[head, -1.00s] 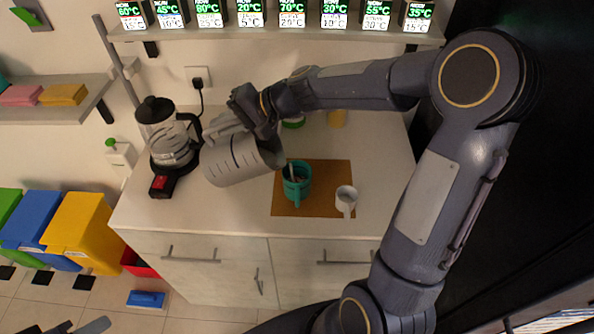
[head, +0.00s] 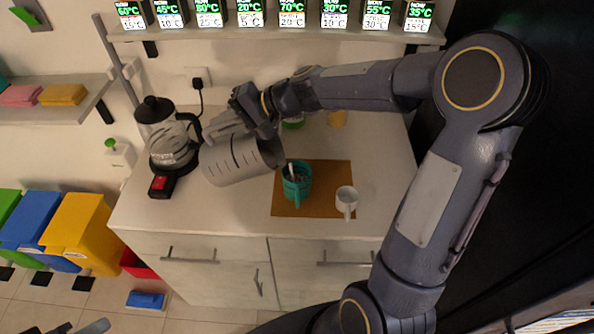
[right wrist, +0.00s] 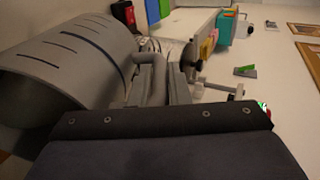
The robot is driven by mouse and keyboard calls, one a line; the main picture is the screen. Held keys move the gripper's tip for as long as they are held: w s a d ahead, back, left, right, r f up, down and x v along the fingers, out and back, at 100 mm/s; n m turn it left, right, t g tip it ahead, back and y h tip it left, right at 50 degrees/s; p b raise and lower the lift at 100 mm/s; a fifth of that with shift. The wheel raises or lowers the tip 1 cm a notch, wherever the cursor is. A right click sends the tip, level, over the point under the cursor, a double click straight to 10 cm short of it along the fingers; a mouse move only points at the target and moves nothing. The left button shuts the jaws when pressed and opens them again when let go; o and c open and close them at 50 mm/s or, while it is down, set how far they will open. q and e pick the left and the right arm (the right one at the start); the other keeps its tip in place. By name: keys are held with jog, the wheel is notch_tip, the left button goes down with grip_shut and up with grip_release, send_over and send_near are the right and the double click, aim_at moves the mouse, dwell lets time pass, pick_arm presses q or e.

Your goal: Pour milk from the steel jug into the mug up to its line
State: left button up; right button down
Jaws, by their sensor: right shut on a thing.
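The steel jug (head: 238,164) is grey with dark level marks and is tilted, its mouth towards the right, just left of and above the teal mug (head: 296,184). In the right wrist view the jug (right wrist: 70,62) fills the left side. My right gripper (head: 240,119) is shut on the jug's handle (right wrist: 145,62). The mug stands upright on a brown mat (head: 322,178) with a spoon-like stick in it. No milk stream can be made out, and the mug's line and fill level are too small to read. Grey pieces of my left gripper (head: 82,328) show at the bottom edge.
A small white cup (head: 346,199) stands on the mat, right of the mug. A glass coffee pot on a black machine (head: 172,140) stands at the counter's left. The counter's front left (head: 190,213) is clear.

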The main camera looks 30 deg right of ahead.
jog(key=shift+s+d+r+b, duration=0.1)
jog(key=shift+d+r+b, duration=0.1)
jog(key=shift+r+b, duration=0.3)
dwell(0.9)
jog(key=shift+f, duration=0.1)
